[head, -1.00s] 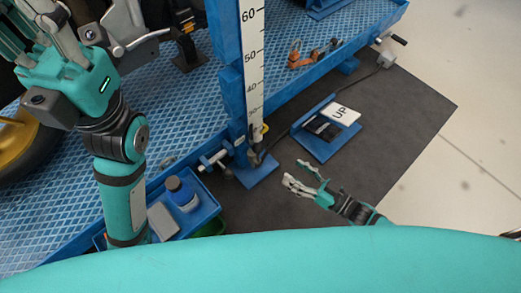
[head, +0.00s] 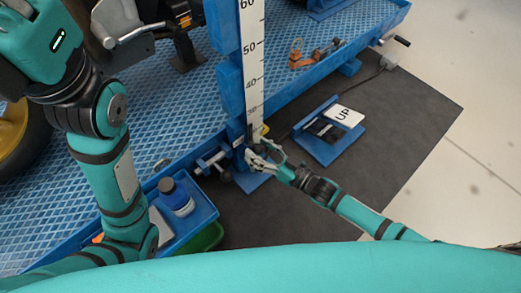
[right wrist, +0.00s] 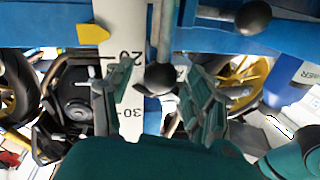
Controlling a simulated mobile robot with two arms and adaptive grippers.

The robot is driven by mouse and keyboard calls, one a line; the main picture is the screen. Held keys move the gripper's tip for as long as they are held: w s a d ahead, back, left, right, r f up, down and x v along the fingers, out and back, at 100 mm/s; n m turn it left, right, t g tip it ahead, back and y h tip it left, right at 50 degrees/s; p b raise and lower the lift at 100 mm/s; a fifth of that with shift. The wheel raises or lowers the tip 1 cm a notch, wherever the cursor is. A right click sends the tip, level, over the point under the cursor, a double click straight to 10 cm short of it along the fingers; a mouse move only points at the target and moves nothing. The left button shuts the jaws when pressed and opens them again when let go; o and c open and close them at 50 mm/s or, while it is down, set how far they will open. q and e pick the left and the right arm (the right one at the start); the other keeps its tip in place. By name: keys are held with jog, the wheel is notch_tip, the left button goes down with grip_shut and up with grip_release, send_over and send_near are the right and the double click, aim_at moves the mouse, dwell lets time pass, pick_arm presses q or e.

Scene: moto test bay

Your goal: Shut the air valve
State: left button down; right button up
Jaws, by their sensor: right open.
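In the right wrist view a metal lever with a black ball knob (right wrist: 160,78) hangs in front of the white scale post. It looks like the air valve's handle, but the valve body cannot be made out. My right gripper (head: 260,152) is at the foot of the post in the head view. In the right wrist view its fingers (right wrist: 160,98) are open, one on each side of the knob, and contact cannot be told. In the head view the gripper partly hides this spot. My left arm (head: 108,150) stands at the left, its fingers outside the picture.
A second black knob (right wrist: 253,17) is close by at the upper right. A blue pedal with an UP plate (head: 343,116) lies to the right on the dark mat (head: 395,150).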

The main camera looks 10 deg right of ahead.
jog(key=shift+c, duration=0.3)
grip_shut()
jog(key=shift+d, duration=0.1)
